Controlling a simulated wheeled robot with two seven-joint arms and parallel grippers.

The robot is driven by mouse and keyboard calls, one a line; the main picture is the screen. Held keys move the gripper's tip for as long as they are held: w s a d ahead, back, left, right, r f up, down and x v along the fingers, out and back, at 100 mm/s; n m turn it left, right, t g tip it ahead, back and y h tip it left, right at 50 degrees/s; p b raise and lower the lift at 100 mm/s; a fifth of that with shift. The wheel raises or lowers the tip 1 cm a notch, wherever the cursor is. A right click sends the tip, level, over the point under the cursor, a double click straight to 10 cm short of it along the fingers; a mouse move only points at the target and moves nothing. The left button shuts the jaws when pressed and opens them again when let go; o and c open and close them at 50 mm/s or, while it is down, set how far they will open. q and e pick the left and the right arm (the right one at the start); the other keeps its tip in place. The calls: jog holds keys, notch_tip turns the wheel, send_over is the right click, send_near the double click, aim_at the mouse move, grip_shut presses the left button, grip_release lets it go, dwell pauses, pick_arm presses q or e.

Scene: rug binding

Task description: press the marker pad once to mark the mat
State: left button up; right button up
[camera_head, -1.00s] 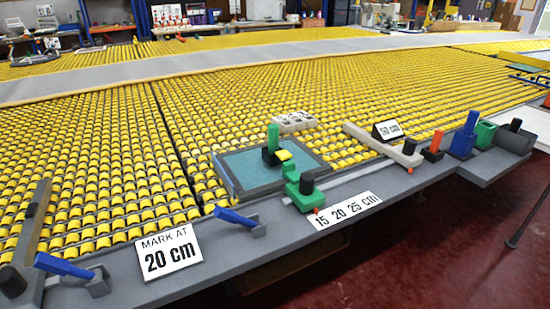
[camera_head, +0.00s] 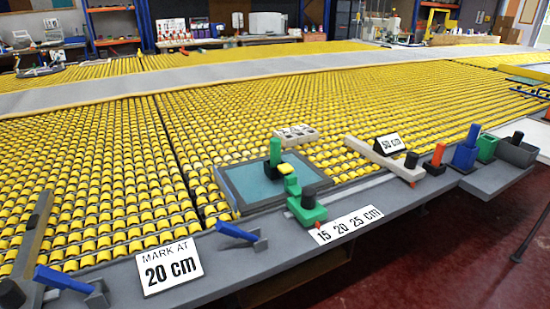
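A teal mat (camera_head: 243,182) in a grey frame lies at the front edge of the yellow roller bed. On its right part stands a green post (camera_head: 275,151) on a dark block (camera_head: 270,171). A green slider with a black knob (camera_head: 308,198) sits on the rail just in front. No mark on the mat can be made out. Neither of my grippers is in view.
Signs read "MARK AT 20 cm" (camera_head: 167,267), "15 20 25 cm" (camera_head: 346,225) and "50 cm" (camera_head: 389,144). Blue levers (camera_head: 236,231) (camera_head: 63,279) stand along the grey front rail. Blue (camera_head: 465,152) and orange (camera_head: 437,157) uprights stand at the right. A grey strip (camera_head: 200,78) crosses the rollers.

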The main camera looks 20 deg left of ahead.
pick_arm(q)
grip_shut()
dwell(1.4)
